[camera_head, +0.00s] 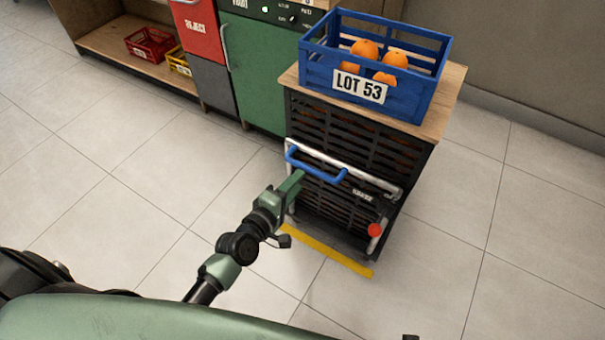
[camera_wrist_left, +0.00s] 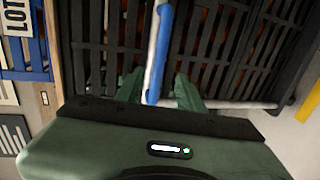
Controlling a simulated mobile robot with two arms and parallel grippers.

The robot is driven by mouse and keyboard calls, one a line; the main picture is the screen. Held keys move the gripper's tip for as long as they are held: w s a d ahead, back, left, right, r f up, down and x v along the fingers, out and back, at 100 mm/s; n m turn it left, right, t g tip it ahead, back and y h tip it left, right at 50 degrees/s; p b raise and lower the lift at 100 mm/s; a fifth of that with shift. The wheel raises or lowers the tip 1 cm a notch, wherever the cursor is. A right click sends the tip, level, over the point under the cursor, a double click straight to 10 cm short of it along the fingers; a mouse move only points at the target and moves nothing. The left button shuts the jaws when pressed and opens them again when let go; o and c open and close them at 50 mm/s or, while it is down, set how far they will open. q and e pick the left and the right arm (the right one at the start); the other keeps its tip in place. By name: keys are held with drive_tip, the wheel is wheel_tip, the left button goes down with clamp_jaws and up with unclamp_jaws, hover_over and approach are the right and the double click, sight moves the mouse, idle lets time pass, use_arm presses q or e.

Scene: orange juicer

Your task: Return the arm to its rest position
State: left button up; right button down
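My left gripper (camera_head: 294,182) is green and reaches up to the front of a dark slatted cart (camera_head: 345,137). A blue handle (camera_head: 316,168) sits on the cart's metal bar (camera_head: 374,181), just beyond the fingertips. In the left wrist view, the fingers (camera_wrist_left: 159,88) stand apart, and the blue handle (camera_wrist_left: 158,50) runs down into the space between them. The fingers look open; whether either touches the handle I cannot tell. My right gripper is not recognisable in either view.
A blue crate (camera_head: 316,63) labelled LOT 53 holds oranges (camera_head: 365,49) on the cart's wooden top (camera_head: 434,118). A red knob (camera_head: 375,230) is on the cart front. A green cabinet (camera_head: 252,72) and low shelf stand behind left. Tiled floor is clear around the cart.

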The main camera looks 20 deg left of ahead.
use_arm(q)
drive_tip(key=shift+s+r, duration=0.1)
drive_tip(key=shift+s, duration=0.25)
use_arm(e)
drive_tip(key=shift+s+f, duration=0.1)
drive_tip(key=shift+f, duration=0.1)
